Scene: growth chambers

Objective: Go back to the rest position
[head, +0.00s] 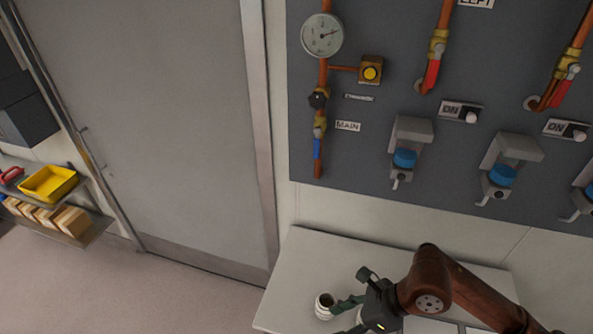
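My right arm comes in from the lower right, and its gripper (354,302) is over the white bench at the bottom of the head view. Its dark fingers appear spread apart; the lower one is partly cut off by the picture edge. My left gripper is not in view.
The white bench (300,265) stands below a grey wall panel (385,165) with a gauge (322,36), pipes, valves and blue-capped dispensers. A grey door (180,130) is left of it. A shelf at far left holds a yellow tray (48,184) and small boxes. Floor shows before the door.

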